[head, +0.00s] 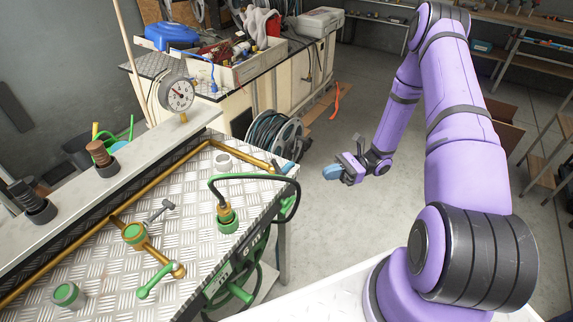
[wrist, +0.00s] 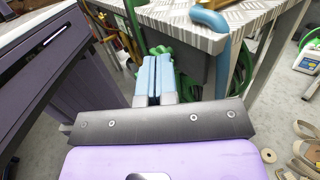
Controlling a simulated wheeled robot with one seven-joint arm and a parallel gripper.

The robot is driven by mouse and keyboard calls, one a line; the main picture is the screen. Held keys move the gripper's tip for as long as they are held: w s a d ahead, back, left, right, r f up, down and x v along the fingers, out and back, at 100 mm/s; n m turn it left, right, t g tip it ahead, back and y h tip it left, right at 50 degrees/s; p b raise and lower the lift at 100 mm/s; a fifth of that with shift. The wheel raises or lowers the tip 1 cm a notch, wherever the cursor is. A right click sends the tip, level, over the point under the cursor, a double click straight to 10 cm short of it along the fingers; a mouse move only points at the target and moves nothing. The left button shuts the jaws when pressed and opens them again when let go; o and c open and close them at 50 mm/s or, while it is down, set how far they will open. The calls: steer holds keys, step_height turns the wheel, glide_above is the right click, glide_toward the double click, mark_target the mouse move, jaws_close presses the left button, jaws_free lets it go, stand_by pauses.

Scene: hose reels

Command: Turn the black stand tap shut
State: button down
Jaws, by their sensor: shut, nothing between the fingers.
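A tap with a dark grey T-shaped handle (head: 161,209) stands on the brass pipe on the metal-plate bench in the head view. It has a green and brass body (head: 134,234). It is the closest match I see for the black stand tap, but I cannot be sure it is the one. My gripper (head: 333,173) is in the air to the right of the bench, well apart from this handle. Its light blue fingers (wrist: 154,78) are shut with nothing between them. I cannot make out the tap in the wrist view.
A green-handled tap (head: 153,282) and a green hose fitting (head: 227,216) are on the same bench (head: 205,258). A pressure gauge (head: 177,93) stands behind. A hose reel (head: 275,139) is on the floor beyond. In the wrist view, a blue curved pipe (wrist: 210,20) is by the bench corner.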

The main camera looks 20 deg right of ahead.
steer(key=w+d+r+t+y, duration=0.1)
glide_toward(277, 169)
steer(key=shift+m, duration=0.3)
steer(key=a, duration=0.6)
steer(key=shift+s+a+r, duration=0.15)
steer(key=shift+s+r, duration=0.1)
steer(key=shift+r, duration=0.1)
